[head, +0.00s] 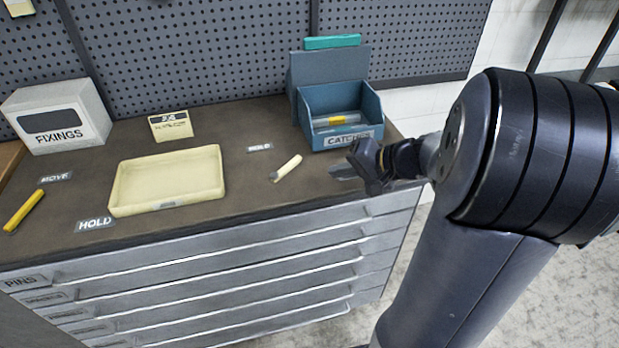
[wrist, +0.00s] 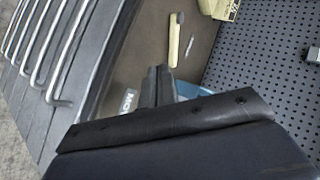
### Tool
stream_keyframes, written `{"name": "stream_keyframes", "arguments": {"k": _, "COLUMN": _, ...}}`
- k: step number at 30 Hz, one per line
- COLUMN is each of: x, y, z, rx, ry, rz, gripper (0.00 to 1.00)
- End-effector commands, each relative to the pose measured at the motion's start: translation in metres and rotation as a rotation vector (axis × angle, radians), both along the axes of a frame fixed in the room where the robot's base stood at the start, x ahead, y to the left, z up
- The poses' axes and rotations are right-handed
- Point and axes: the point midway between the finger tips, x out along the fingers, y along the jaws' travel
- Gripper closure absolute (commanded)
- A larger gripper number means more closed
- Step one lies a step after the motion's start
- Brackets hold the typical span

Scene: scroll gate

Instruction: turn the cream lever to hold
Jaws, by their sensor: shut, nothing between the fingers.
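The cream lever (head: 288,167) lies on the dark bench top, with its dark pivot end at lower left and its free end pointing to the upper right. A label reading HOLD (head: 259,147) sits up and left of it. My gripper (head: 340,170) is shut and empty, to the right of the lever and apart from it. In the wrist view the lever (wrist: 174,42) shows beyond my gripper's fingertips (wrist: 158,72). A partly readable label starting with MO (wrist: 129,100) lies beside the fingers; my gripper seems to hide it in the head view.
A blue open bin (head: 345,140) with a yellow-banded object inside stands behind my gripper. A cream tray (head: 122,205) lies left of the lever. A yellow lever (head: 24,211) and a FIXINGS box (head: 58,117) are at far left. Drawer handles (head: 200,272) line the front.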

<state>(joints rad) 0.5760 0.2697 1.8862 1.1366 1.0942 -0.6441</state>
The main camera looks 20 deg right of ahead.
Motion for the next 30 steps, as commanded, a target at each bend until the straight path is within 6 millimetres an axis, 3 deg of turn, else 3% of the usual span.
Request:
{"name": "stream_keyframes", "arguments": {"k": 3, "x": -0.003, "y": -0.012, "z": -0.003, "rx": 0.133, "ry": 0.049, "rz": -0.168, "gripper": 1.0}}
{"name": "stream_keyframes", "arguments": {"k": 9, "x": 0.0, "y": -0.014, "z": -0.005, "rx": 0.205, "ry": 0.075, "rz": -0.249, "gripper": 1.0}}
{"name": "stream_keyframes", "arguments": {"k": 14, "x": 0.014, "y": -0.002, "z": -0.016, "rx": 0.204, "ry": 0.078, "rz": -0.243, "gripper": 1.0}}
{"name": "stream_keyframes", "arguments": {"k": 25, "x": 0.067, "y": 0.04, "z": -0.055, "rx": 0.202, "ry": 0.078, "rz": -0.24, "gripper": 1.0}}
{"name": "stream_keyframes", "arguments": {"k": 30, "x": 0.087, "y": 0.054, "z": -0.05, "rx": 0.198, "ry": 0.073, "rz": -0.241, "gripper": 1.0}}
